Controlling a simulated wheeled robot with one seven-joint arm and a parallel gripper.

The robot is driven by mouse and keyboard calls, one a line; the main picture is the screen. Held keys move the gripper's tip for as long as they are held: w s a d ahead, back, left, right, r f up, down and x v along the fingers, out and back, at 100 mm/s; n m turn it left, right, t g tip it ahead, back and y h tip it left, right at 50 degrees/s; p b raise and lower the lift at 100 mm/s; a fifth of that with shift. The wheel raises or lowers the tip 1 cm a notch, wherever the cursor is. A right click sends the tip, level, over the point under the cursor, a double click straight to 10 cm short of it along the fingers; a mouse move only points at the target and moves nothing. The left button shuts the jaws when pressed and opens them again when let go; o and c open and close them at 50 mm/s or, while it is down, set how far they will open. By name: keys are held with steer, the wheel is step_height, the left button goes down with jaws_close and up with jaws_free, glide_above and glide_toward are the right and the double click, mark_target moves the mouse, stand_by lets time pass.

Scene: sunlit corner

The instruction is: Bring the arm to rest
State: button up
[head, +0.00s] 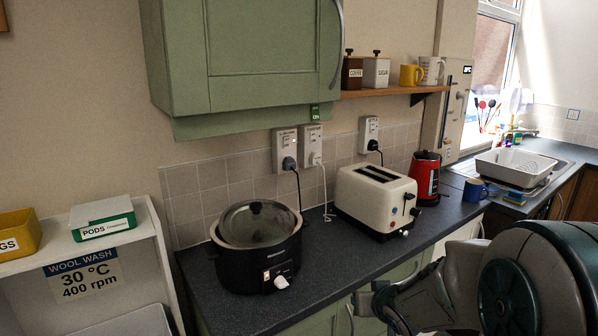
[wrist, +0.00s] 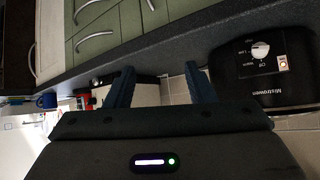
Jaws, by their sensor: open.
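My gripper (wrist: 158,85) shows in the wrist view with its two dark blue fingers apart and nothing held between them. That view is upside down, with the counter edge and green cupboard fronts beyond the fingers. In the head view, my arm comes in from the lower right, in front of the counter (head: 330,250). The gripper end is low, near the cupboard fronts below the toaster, and its fingertips are hard to make out there.
A black slow cooker (head: 258,262), a cream toaster (head: 365,195), a red kettle (head: 426,178) and a blue mug (head: 474,190) stand on the counter. A green cupboard (head: 260,55) hangs above.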

steer(key=s+r+g, duration=0.2)
steer(key=s+g, duration=0.1)
steer(key=s, duration=0.8)
steer(key=s+a+r+g+h, duration=0.1)
steer(key=s+r+g, duration=0.2)
steer(key=s, duration=0.9)
steer(key=shift+s+a+r+m+g, duration=0.2)
steer(key=shift+s+m+g, duration=0.1)
steer(key=shift+g, duration=0.2)
